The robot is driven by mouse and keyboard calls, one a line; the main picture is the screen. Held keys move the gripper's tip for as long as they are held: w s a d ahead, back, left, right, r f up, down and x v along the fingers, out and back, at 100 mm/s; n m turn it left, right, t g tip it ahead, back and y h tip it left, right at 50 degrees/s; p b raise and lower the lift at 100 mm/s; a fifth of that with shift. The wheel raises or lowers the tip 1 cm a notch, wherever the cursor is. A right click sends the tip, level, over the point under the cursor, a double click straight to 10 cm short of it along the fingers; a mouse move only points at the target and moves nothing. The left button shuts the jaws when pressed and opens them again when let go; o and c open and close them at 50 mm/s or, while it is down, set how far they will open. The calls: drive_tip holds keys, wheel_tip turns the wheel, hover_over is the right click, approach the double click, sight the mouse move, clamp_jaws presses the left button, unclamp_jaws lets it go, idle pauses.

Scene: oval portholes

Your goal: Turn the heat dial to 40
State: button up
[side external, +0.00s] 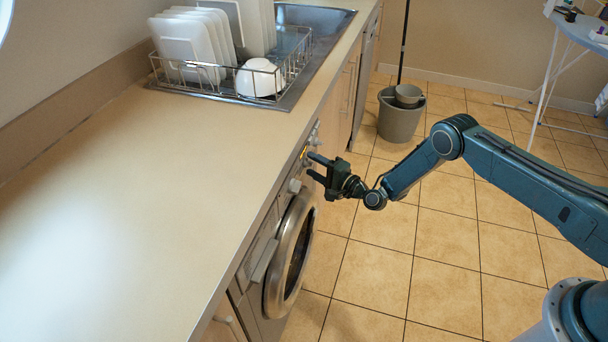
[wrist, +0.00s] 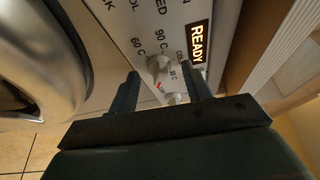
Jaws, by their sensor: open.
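The heat dial (wrist: 158,66) is a pale round knob on the washing machine's white panel, ringed by the labels 60 C, 90 C, 30 C and COLD. I cannot read a 40 label, nor tell for sure where the dial points. A small red mark shows just below it. My gripper (wrist: 161,73) is open, with its dark fingers on either side of the dial in the wrist view. I see no clear contact. In the side view my gripper (side external: 313,167) is at the front panel of the washing machine (side external: 268,262) and hides part of it.
A lit READY display (wrist: 198,43) is right of the dial. Another pale knob (wrist: 173,99) lies below it. The round door (side external: 291,255) bulges out below the panel. The counter (side external: 150,190) overhangs behind.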

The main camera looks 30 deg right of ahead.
drive_tip(key=shift+w+d+r+m+g, duration=0.15)
drive_tip(key=shift+m+g, duration=0.5)
drive_tip(key=shift+m, duration=0.65)
drive_tip(key=shift+s+a+r+m+g, duration=0.1)
drive_tip(key=shift+m+g, duration=0.55)
drive_tip(key=shift+m, duration=0.65)
drive_tip(key=m+g, duration=0.1)
drive_tip(key=m, duration=0.2)
drive_tip(key=shift+w+d+r+g+y, duration=0.1)
drive_tip(key=shift+g+y, duration=0.3)
drive_tip(key=shift+s+d+m, duration=0.15)
drive_tip(key=shift+s+m, duration=0.05)
drive_tip(key=shift+m, duration=0.1)
drive_tip(key=v, duration=1.3)
drive_tip(key=s+a+r+n+g, duration=0.1)
drive_tip(key=s+r+n+g, duration=0.1)
drive_tip(key=r+n, duration=0.4)
drive_tip(key=s+a+r+n+g, duration=0.1)
drive_tip(key=s+r+n, duration=0.3)
drive_tip(key=r, duration=1)
drive_tip(key=shift+a+r+n+g, duration=0.3)
drive_tip(key=shift+n+g, duration=0.4)
drive_tip(key=shift+n, duration=1)
drive_tip(key=shift+s+h, duration=0.1)
drive_tip(key=shift+h, duration=0.2)
